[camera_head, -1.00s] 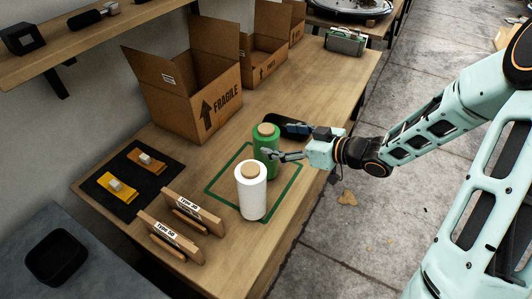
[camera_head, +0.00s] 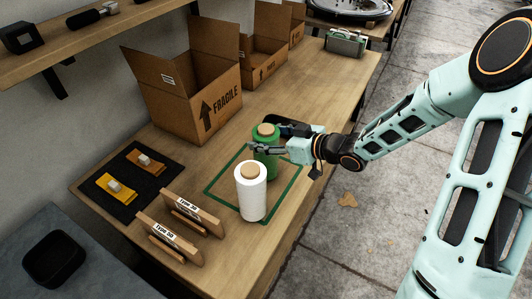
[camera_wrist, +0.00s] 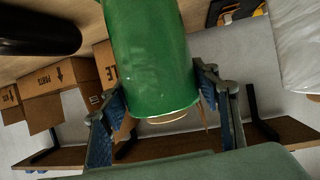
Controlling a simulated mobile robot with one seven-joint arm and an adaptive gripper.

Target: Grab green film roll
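The green film roll (camera_head: 266,140) stands upright on the wooden table, behind the white roll (camera_head: 252,190), inside a green taped outline. My gripper (camera_head: 268,148) reaches in from the right at the upper part of the green roll. In the wrist view the green roll (camera_wrist: 150,60) lies between my two fingers (camera_wrist: 160,95), one on each side. The fingers look open and very close to its sides; firm contact cannot be made out. The white roll partly hides the green roll's lower part in the head view.
A dark object (camera_head: 294,129) lies behind my gripper. A FRAGILE cardboard box (camera_head: 190,95) stands at the back left. Two wooden label stands (camera_head: 180,225) and a black mat (camera_head: 120,197) are at the front left.

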